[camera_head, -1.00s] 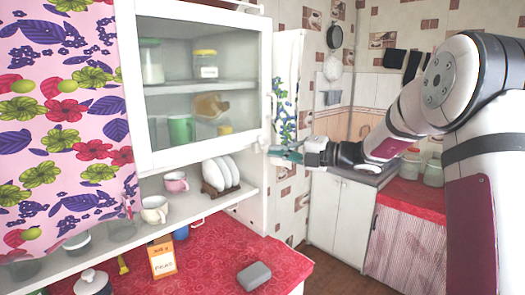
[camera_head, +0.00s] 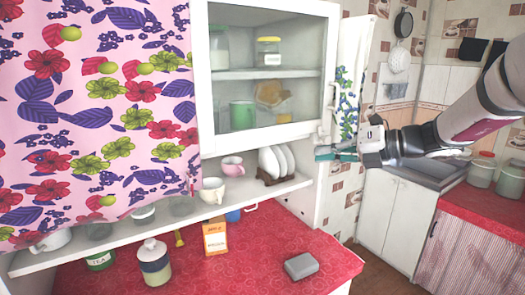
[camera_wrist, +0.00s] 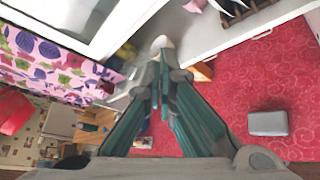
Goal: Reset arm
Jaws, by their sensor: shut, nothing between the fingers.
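My gripper (camera_head: 322,153) shows in the head view at the right edge of the wall cabinet (camera_head: 265,138), close to the lower corner of its glass door. Its teal fingers point left and are closed together with nothing held. In the wrist view, the gripper (camera_wrist: 162,62) has its fingertips together above the red counter (camera_wrist: 232,95). My arm reaches in from the right side of the head view. I cannot tell whether the fingers touch the cabinet.
The red counter (camera_head: 255,245) holds a grey box (camera_head: 301,266), an orange carton (camera_head: 215,239) and a jar (camera_head: 155,265). Cups and a rack with white plates (camera_head: 277,162) stand on the open shelf. A floral curtain (camera_head: 90,110) hangs at left. Floor shows at lower right.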

